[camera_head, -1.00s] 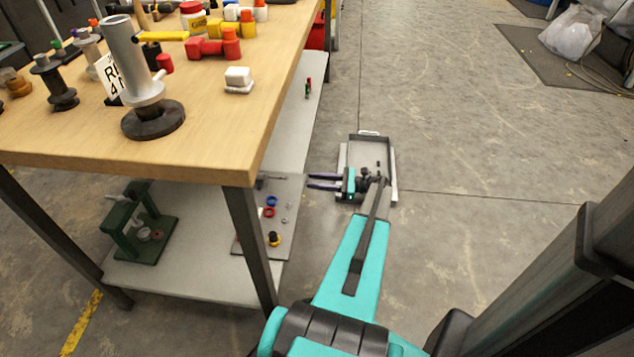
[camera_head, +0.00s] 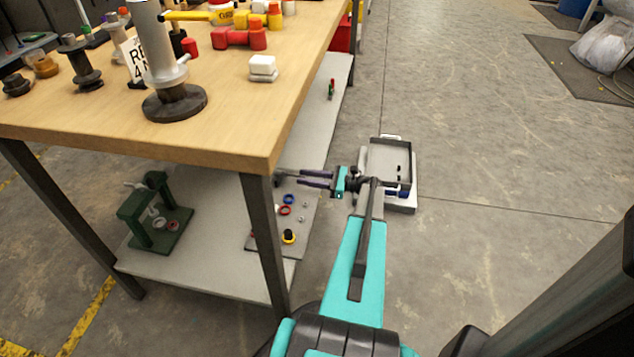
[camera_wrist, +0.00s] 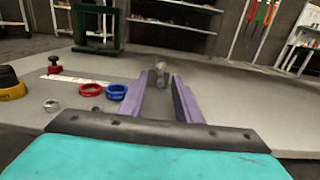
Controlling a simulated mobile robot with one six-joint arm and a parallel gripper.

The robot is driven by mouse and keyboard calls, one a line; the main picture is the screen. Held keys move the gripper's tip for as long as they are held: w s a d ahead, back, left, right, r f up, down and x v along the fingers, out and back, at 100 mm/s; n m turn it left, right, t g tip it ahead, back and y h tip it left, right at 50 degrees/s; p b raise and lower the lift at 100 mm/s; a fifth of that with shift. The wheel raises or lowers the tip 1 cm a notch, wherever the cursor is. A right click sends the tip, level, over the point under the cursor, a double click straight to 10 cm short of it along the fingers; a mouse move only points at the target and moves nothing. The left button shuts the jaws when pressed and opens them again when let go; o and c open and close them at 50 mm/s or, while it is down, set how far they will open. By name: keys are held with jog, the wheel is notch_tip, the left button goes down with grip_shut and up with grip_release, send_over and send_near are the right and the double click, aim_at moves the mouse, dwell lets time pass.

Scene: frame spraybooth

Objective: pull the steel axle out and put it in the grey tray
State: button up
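My gripper (camera_head: 301,179) reaches over the right edge of the table's lower shelf, with its two purple fingers pointing left. In the wrist view, the gripper (camera_wrist: 163,80) is open. A short grey metallic cylinder, which looks like the steel axle (camera_wrist: 160,72), shows between and beyond the fingertips, with space visible on both sides. Whether it touches a finger I cannot tell. What holds its far end is hidden. The grey tray (camera_head: 389,152) is low down to the right of the shelf, behind my wrist, with small dark items in it.
The shelf board (camera_head: 258,243) carries blue and red rings (camera_wrist: 116,92) and a yellow-black knob (camera_head: 289,236). A green fixture (camera_head: 155,215) stands further left. The tabletop (camera_head: 250,110) overhangs above, and a dark table leg (camera_head: 266,240) stands close by.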

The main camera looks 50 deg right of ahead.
jog(key=shift+b+x, duration=0.3)
jog(key=shift+x, duration=1.15)
grip_shut()
jog(key=shift+p+v, duration=1.2)
jog(key=shift+v, duration=2)
jog(key=shift+s+d, duration=0.1)
jog(key=shift+s, duration=0.1)
